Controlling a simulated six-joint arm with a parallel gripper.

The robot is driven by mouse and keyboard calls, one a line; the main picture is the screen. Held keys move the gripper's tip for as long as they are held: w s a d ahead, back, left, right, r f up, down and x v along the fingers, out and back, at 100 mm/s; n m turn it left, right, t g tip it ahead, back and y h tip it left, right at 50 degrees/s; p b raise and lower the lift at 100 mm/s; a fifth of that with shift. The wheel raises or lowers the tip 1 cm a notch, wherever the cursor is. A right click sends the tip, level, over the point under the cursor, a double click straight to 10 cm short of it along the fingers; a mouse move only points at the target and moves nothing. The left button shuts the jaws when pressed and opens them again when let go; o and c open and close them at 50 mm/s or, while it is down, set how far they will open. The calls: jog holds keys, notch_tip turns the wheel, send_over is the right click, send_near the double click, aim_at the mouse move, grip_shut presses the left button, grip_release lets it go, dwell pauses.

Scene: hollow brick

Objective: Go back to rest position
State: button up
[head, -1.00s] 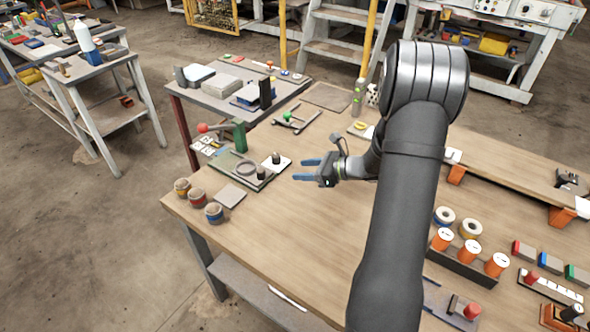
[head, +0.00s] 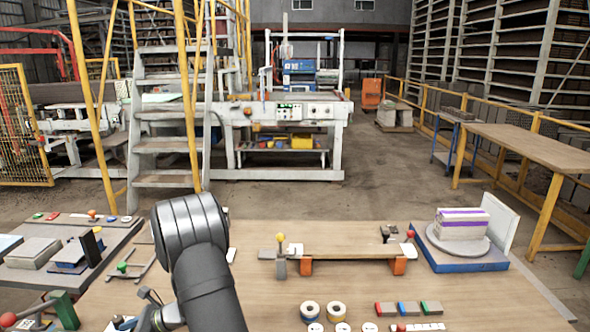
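My arm rises from the bottom edge, left of centre, over the wooden workbench (head: 330,237). My gripper (head: 126,323) is at the lower left, low in the picture and mostly cut off by the bottom edge. Its fingers do not show clearly, so I cannot tell whether they are apart or hold anything. A green block (head: 64,309) with a red-knobbed lever stands to its left.
A raised plank (head: 345,251) on orange feet spans the bench's middle. A striped brick (head: 461,224) sits on a round plate on a blue base at right. Tape rolls (head: 310,311) and coloured blocks (head: 408,308) lie in front. A ladder (head: 165,150) and machine stand behind.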

jog(key=x, duration=0.8)
jog(key=shift+a, duration=0.1)
jog(key=v, duration=1.7)
jog(key=shift+d, duration=0.3)
jog(key=shift+a+r, duration=0.1)
jog(key=shift+a, duration=0.05)
jog(key=shift+x, duration=8.7)
